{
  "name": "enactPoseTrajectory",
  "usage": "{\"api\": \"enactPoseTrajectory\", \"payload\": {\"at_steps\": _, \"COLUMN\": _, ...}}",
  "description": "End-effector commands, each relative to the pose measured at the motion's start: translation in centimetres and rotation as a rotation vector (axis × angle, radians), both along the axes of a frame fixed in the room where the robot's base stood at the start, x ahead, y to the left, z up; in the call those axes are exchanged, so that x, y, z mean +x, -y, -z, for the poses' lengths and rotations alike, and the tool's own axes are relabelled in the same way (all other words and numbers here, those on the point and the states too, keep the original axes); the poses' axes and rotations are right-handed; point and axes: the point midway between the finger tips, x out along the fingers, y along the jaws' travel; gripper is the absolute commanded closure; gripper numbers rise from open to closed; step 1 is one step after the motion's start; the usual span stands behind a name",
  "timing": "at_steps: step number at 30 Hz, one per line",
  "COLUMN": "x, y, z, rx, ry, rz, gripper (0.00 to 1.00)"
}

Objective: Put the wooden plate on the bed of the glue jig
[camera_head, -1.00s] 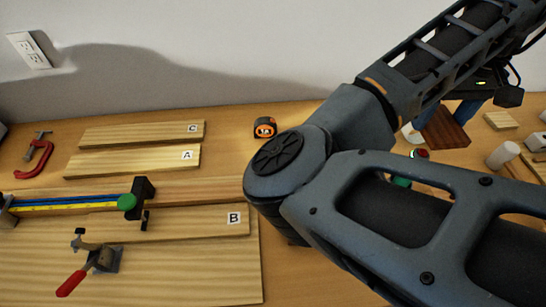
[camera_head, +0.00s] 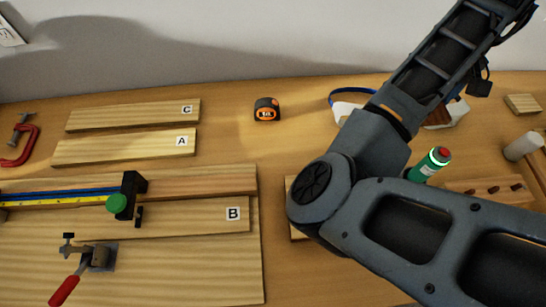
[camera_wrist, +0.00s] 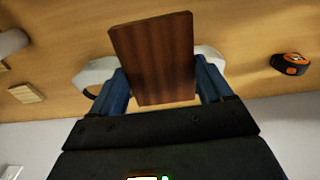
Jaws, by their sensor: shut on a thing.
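The wooden plate (camera_wrist: 152,60) is dark reddish brown and rectangular. My gripper (camera_wrist: 161,78) is shut on it, with one blue finger at each side edge, in the wrist view. In the head view only a small brown part of the plate (camera_head: 437,118) shows behind my arm, at the right. The glue jig is at the left of the head view, with a broad pale wooden bed (camera_head: 190,272), a wooden rail along it and a red-handled toggle clamp (camera_head: 97,256). Board B (camera_head: 190,217) lies on the bed. The plate is apart from the jig, well to its right.
Boards A (camera_head: 120,147) and C (camera_head: 130,115) lie behind the jig. A tape measure (camera_head: 266,109) stands right of them. A green bottle (camera_head: 430,164), a white cylinder (camera_head: 522,147) and a small block (camera_head: 522,103) are at the right. A red clamp (camera_head: 20,147) is far left.

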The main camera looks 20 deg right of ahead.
Motion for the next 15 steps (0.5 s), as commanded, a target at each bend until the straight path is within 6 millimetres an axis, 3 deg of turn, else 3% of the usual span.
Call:
{"api": "enactPoseTrajectory", "payload": {"at_steps": 9, "x": -0.8, "y": -0.2, "z": 5.3, "rx": 0.015, "ry": -0.015, "rz": -0.003, "gripper": 0.53}}
{"api": "enactPoseTrajectory", "payload": {"at_steps": 15, "x": -1.0, "y": -0.4, "z": 6.7, "rx": 0.028, "ry": -0.018, "rz": 0.001, "gripper": 0.53}}
